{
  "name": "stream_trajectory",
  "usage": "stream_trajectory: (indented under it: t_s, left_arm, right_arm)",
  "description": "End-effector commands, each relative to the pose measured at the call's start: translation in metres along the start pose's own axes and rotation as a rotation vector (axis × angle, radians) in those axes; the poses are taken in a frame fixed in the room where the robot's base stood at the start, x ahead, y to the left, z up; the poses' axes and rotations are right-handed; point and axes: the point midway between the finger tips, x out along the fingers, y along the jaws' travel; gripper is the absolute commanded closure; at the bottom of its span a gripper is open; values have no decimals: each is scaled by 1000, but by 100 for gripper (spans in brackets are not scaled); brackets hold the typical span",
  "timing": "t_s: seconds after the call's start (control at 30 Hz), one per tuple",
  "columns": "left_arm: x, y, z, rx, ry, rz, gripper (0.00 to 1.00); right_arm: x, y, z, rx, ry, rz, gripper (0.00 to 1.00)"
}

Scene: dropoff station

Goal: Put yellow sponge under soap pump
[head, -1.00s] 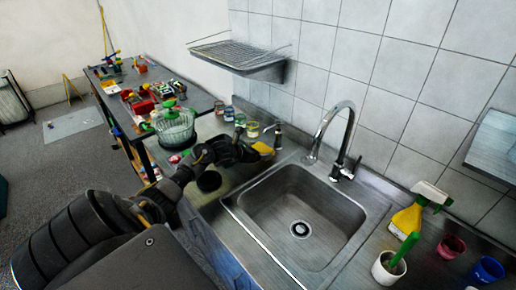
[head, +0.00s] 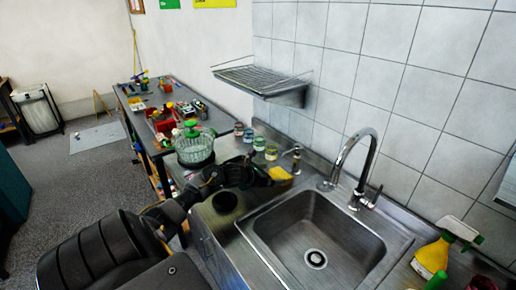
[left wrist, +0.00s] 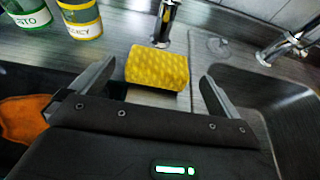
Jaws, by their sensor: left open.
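The yellow sponge (left wrist: 157,68) lies on the steel counter right in front of the soap pump (left wrist: 166,22), in the left wrist view. In the head view the sponge (head: 280,173) shows just past my left gripper, and the soap pump (head: 296,158) stands beside it at the back of the counter. My left gripper (left wrist: 152,82) is open, with one finger on each side of the sponge; I cannot tell whether they touch it. In the head view my left gripper (head: 265,174) reaches over the counter left of the sink. My right gripper is not in view.
The sink (head: 335,222) with its tall faucet (head: 367,160) is to the right. Several labelled jars (head: 259,144) stand behind and left of the sponge. An orange item (left wrist: 25,118) lies at lower left in the wrist view. A wire rack (head: 262,80) hangs above.

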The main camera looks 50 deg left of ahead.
Motion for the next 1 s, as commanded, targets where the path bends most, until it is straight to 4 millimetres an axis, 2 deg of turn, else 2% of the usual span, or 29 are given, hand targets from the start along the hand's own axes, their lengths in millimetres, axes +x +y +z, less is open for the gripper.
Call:
stream_trajectory:
  t_s: [0.2,0.4,0.6,1.0]
  left_arm:
    - [-46,1,-4,5,3,1,0]
    - [-75,1,-2,2,1,1,0]
    - [-88,0,0,0,0,1,0]
    - [-90,0,0,0,0,0,0]
  right_arm:
    - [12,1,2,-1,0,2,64]
    - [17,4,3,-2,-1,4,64]
    - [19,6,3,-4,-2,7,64]
    - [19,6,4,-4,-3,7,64]
